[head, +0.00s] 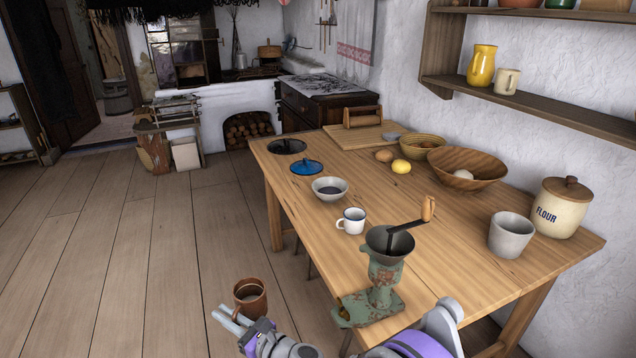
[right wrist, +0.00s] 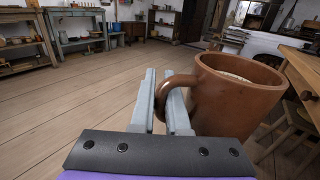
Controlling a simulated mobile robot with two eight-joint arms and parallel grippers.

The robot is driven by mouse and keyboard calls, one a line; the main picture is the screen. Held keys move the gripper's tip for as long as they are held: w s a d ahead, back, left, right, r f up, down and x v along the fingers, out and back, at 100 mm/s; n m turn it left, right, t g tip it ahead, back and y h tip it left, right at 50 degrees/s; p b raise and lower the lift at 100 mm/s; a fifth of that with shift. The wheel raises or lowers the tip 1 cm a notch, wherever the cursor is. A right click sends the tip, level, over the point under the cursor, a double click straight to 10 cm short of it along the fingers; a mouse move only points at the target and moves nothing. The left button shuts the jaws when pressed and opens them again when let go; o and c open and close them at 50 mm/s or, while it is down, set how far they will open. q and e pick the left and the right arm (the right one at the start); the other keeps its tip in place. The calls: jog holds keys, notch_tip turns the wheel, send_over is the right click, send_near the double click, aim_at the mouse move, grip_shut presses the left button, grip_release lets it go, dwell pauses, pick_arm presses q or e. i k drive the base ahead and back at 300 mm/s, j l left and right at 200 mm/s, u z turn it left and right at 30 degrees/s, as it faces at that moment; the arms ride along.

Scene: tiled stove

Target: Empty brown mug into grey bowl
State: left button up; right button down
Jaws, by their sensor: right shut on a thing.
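The brown mug (head: 250,298) is upright, off the table's left side, above the floor. My right gripper (head: 233,318) is shut on its handle. In the right wrist view the brown mug (right wrist: 236,98) stands to the right of the fingers (right wrist: 168,95), its handle between them, and something pale shows inside it. The grey bowl (head: 330,189) stands on the table behind the white mug, with dark contents. My left gripper is not in view.
On the wooden table (head: 455,262) stand a white mug (head: 351,221), a green grinder (head: 384,275) near the front edge, a grey cup (head: 510,235), a flour jar (head: 560,207), a wooden bowl (head: 468,168) and a blue lid (head: 307,167). Open floor lies left of the table.

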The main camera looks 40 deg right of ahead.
aim_at(330, 189)
jog(key=i+j, duration=0.15)
jog(key=i, duration=0.35)
jog(key=i+j+z, duration=0.15)
jog(key=i, duration=0.35)
jog(key=i+j, duration=0.25)
jog(key=i, duration=0.25)
jog(key=z, duration=0.95)
